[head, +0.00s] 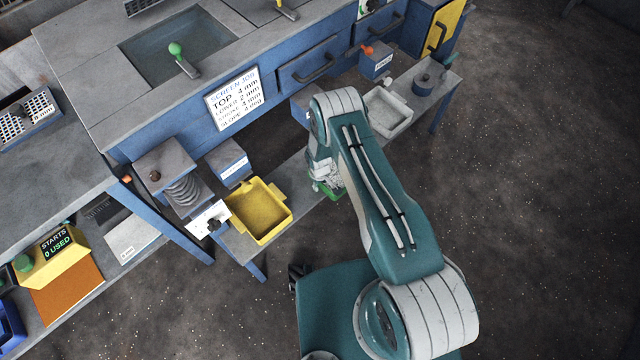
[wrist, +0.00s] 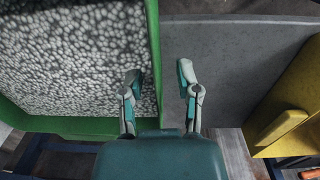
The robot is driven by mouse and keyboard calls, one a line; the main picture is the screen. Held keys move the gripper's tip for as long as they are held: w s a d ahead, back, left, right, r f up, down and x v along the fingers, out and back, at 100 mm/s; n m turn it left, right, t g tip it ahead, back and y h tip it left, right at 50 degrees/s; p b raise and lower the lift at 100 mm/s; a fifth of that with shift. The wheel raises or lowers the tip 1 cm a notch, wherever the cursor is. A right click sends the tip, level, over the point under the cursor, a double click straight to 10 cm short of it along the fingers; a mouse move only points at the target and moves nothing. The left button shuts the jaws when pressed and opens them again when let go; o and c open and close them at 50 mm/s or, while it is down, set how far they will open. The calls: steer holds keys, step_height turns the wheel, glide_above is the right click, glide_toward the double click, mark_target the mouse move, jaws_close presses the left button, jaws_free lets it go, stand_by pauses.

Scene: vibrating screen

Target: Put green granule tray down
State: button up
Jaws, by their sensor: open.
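The green granule tray (wrist: 75,127) fills the left of the wrist view, with pale granules inside. In the head view only a green part of the tray (head: 330,190) shows; my arm hides the rest. It appears to sit on the grey shelf. My gripper (wrist: 160,80) is open. One finger is over the granules and the other is outside the tray, with the green side wall between them and a gap to each finger. In the head view my gripper (head: 325,175) is at the tray, partly hidden by my own arm.
A yellow tray (head: 260,210) stands on the shelf to the left, with bare grey shelf (wrist: 235,70) between it and the green tray. A white tray (head: 388,115) stands to the right. The blue machine and its job sign (head: 233,97) rise behind the shelf.

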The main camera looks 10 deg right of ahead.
step_height(320, 180, up, 12)
steer(key=shift+a, duration=0.15)
steer(key=s+d+r+m+t, duration=0.1)
steer(key=d+r+m, duration=0.1)
steer(key=r, duration=1.6)
steer(key=s+d+r+m+t, duration=0.1)
steer(key=d+r+t, duration=0.15)
steer(key=r, duration=1.45)
steer(key=s+d+r+m, duration=0.2)
steer(key=s+d+r, duration=0.1)
steer(key=s+r, duration=0.75)
steer(key=s+d+r+m+t, duration=0.1)
steer(key=s+r, duration=0.2)
steer(key=s, duration=0.3)
steer(key=s+r+m+t, duration=0.1)
steer(key=s+r, duration=0.2)
steer(key=s, duration=0.4)
steer(key=shift+d+r, duration=0.35)
steer(key=shift+w, duration=0.1)
